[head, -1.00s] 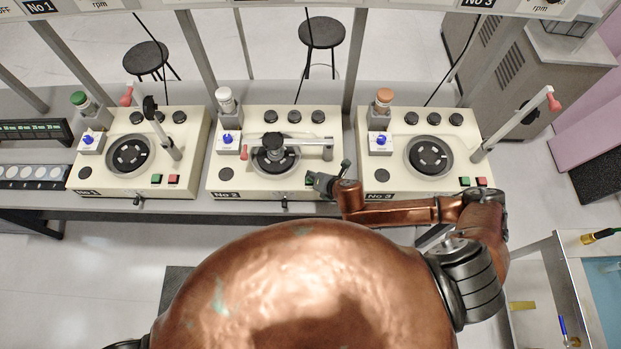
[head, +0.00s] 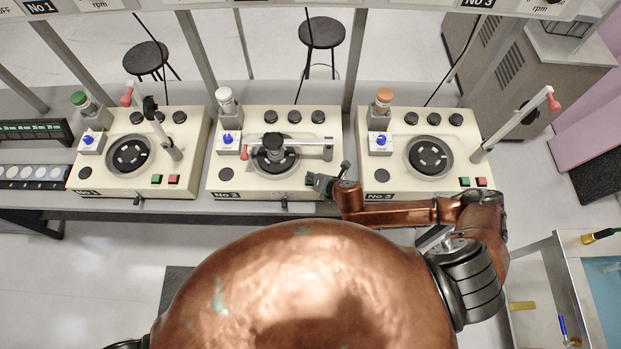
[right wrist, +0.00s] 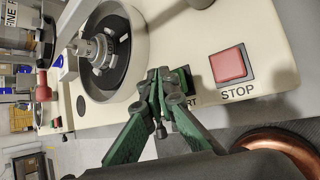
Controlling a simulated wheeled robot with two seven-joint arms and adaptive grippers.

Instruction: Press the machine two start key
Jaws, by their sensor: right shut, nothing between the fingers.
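Machine two (head: 225,160), a cream box labelled No 2, stands in the middle of the bench with its arm laid across its round bowl. My right gripper (head: 314,181) is at the machine's front right corner. In the right wrist view the right gripper (right wrist: 166,84) is shut and empty, its tips over the start key's spot. The gripper covers most of the START label and nearly all of the key; only a dark edge shows beside the fingers. I cannot tell whether the tips touch the key. The red stop key (right wrist: 229,65) is uncovered to the right. My left gripper is not in view.
Machine one (head: 90,172) stands to the left and machine three (head: 382,170) to the right, both with arms swung off their bowls. The machine two arm's red handle (head: 244,152) is at left of its bowl. Stools (head: 322,32) stand behind the bench.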

